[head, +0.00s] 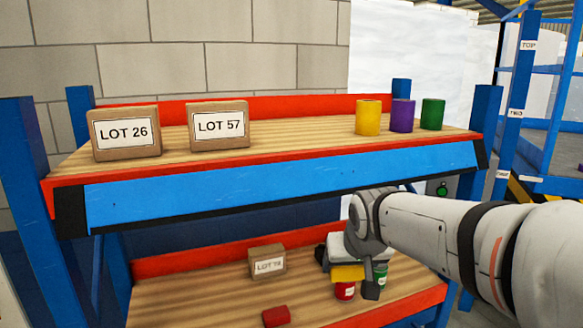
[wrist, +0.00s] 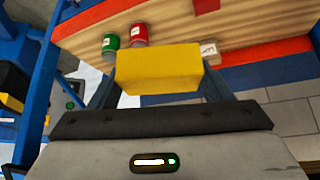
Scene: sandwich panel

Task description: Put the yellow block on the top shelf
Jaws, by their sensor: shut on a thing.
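My gripper (head: 352,284) is shut on the yellow block (head: 347,272). It holds the block in front of the lower shelf (head: 190,293), below the front edge of the upper shelf. The block also shows in the wrist view (wrist: 158,70), between the two fingers. The upper shelf (head: 290,135) of the blue and orange rack has a wood deck. A yellow can (head: 368,117), a purple can (head: 402,115) and a green can (head: 432,114) stand at its right. My wrist partly hides the lower shelf.
LOT 26 (head: 125,133) and LOT 57 (head: 219,125) boxes stand at the upper shelf's left; its middle is bare. Below are a LOT box (head: 267,262), a red block (head: 276,316), a red can (head: 345,291) and a green can (wrist: 110,43). A labelled post (head: 518,100) stands right.

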